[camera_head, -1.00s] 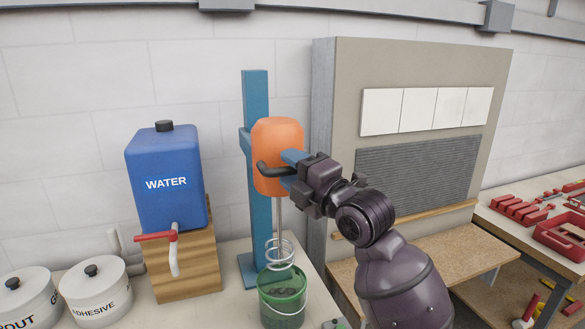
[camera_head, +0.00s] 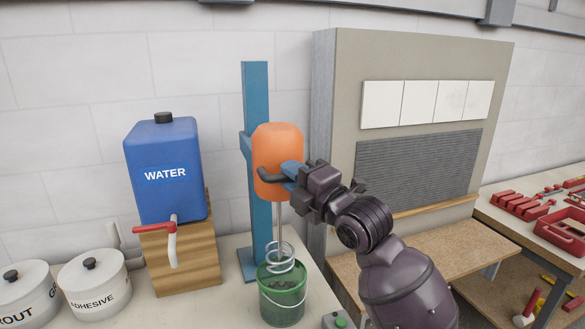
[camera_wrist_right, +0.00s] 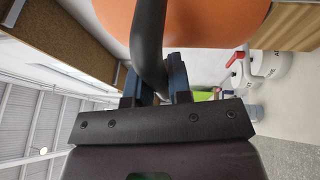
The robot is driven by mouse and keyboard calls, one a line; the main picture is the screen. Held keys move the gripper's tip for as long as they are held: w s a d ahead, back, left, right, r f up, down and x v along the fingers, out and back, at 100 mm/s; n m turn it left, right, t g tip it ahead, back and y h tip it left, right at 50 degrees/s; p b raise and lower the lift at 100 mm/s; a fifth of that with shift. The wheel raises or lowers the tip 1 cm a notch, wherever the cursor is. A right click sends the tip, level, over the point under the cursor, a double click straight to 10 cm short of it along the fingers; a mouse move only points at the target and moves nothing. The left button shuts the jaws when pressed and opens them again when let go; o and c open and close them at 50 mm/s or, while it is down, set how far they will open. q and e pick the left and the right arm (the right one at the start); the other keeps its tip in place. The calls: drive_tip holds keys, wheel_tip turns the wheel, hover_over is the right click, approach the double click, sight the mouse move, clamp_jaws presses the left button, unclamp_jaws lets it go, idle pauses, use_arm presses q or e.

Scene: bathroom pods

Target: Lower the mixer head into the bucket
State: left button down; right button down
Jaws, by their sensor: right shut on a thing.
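The orange mixer head (camera_head: 277,148) hangs on a blue upright stand (camera_head: 256,100). Its dark curved handle (camera_head: 268,176) sticks out at the front. My right gripper (camera_head: 291,172) is shut on this handle; the right wrist view shows the handle (camera_wrist_right: 149,45) between the two fingers (camera_wrist_right: 155,85). A grey shaft runs down from the head to a spiral whisk (camera_head: 281,256). The whisk's lower end overlaps the rim of the green bucket (camera_head: 283,312), which stands upright below with dark grey contents. How deep the whisk sits inside is hard to tell. My left gripper is not in view.
A blue water tank (camera_head: 163,172) with a red-handled tap stands on a wooden block (camera_head: 190,262) to the left. White tubs (camera_head: 94,284) stand further left. A grey-beige panel (camera_head: 420,60) with tiles rises behind my right arm. Red tools lie on the right bench.

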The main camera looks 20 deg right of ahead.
wheel_tip(320, 180, down, 16)
drive_tip(key=b, duration=0.6)
drive_tip(key=shift+r, duration=0.15)
drive_tip(key=c, duration=1.1)
unclamp_jaws()
drive_tip(key=shift+o, duration=0.2)
